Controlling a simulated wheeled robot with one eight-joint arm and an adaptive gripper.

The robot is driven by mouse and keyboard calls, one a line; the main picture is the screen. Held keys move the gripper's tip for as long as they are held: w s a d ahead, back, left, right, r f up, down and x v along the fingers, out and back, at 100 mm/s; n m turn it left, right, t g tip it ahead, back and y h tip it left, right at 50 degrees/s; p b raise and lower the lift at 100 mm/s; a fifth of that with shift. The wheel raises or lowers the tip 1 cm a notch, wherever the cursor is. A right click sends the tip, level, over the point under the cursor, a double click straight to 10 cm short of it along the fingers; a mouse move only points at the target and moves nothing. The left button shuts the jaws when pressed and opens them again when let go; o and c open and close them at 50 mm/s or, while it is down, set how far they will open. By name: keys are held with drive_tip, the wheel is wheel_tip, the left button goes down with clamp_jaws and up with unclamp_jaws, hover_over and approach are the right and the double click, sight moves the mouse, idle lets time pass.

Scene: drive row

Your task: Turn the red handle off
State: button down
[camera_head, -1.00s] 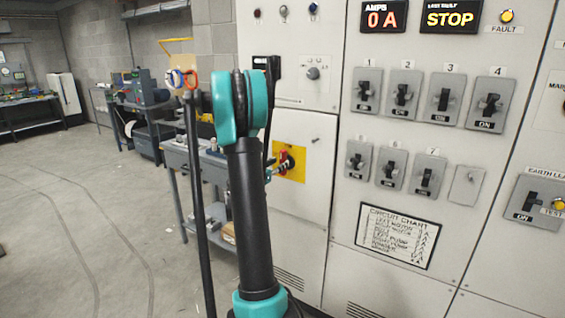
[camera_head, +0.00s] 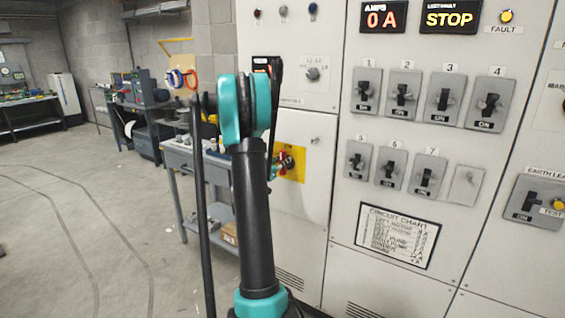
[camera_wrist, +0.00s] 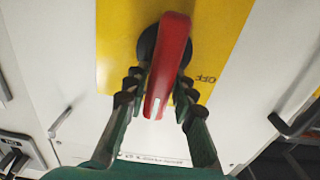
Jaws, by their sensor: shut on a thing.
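The red handle (camera_wrist: 168,65) is a long lever on a dark round hub, mounted on a yellow plate (camera_wrist: 222,28) marked "OFF" at its right. In the wrist view my gripper (camera_wrist: 159,84) has one finger on each side of the lever and is shut on it. The lever's free end points down in that view, towards the palm. In the head view the yellow plate (camera_head: 295,176) and the handle are small and partly hidden behind my arm, so the handle's angle is hard to read there.
A grey cabinet (camera_head: 466,268) with several breaker switches (camera_head: 442,98) and a circuit chart (camera_head: 398,235) fills the right side. A metal cart (camera_head: 181,158) stands left of the handle, behind my arm. The floor (camera_head: 110,235) at the left is clear.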

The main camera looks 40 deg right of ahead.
drive_tip(key=shift+n, duration=0.3)
drive_tip(key=n, duration=0.3)
drive_tip(key=shift+w+a+f+n, duration=0.2)
drive_tip(key=shift+w+n, duration=0.2)
drive_tip(key=shift+w+a+f+n, duration=0.15)
drive_tip(key=shift+f+n, duration=0.2)
drive_tip(key=shift+n, duration=1.85)
drive_tip(key=shift+w+d+f+n, duration=0.1)
drive_tip(key=shift+w+f+n, duration=0.2)
drive_tip(key=shift+n, duration=1.9)
drive_tip(key=shift+w+a+f+n, duration=0.1)
drive_tip(key=shift+f+n, duration=0.3)
drive_tip(key=shift+n, duration=1.8)
drive_tip(key=c, duration=1.3)
unclamp_jaws()
